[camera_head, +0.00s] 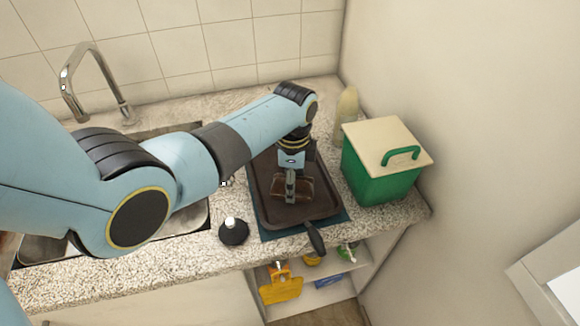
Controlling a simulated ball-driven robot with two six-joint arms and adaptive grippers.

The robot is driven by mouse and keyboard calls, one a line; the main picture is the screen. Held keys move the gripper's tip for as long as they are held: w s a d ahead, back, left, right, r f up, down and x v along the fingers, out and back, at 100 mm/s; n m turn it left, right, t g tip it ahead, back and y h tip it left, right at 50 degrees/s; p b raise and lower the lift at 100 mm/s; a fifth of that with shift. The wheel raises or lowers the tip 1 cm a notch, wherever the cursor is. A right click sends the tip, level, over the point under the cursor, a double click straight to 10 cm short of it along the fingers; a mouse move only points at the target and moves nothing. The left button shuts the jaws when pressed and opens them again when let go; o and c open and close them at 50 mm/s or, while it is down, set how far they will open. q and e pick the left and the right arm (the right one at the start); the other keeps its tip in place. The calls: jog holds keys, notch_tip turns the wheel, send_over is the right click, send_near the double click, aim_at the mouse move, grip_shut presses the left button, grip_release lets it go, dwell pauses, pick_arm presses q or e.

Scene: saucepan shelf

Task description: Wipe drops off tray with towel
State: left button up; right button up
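A dark brown rectangular tray (322,205) lies on the counter, on a dark teal mat or cloth (268,233). My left gripper (291,197) comes in from the left and points down over the middle of the tray. A small reddish-brown patch (305,188), perhaps a folded towel, shows at its fingertips. It is too small to tell whether the fingers are closed on it. No drops can be made out on the tray. My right gripper is not in view.
A green box (373,178) with a cream lid stands right of the tray, with a pale bottle (347,103) behind. A black object with a white top (233,231) stands left. A dark handle (315,238) juts past the counter edge. The sink faucet (66,84) is at left.

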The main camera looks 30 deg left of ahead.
pick_arm(q)
jog(key=shift+s+d+f, duration=0.1)
jog(key=shift+w+a, duration=0.2)
jog(key=shift+a, duration=0.1)
jog(key=shift+w+a+b, duration=0.4)
jog(key=shift+w+a, duration=0.3)
jog(key=shift+a, duration=0.15)
jog(key=shift+w+a+b, duration=0.6)
jog(key=shift+w+a, duration=0.45)
jog(key=shift+a, duration=0.2)
notch_tip(320, 180, up, 3)
jog(key=p, duration=0.3)
jog(key=shift+r, duration=2.15)
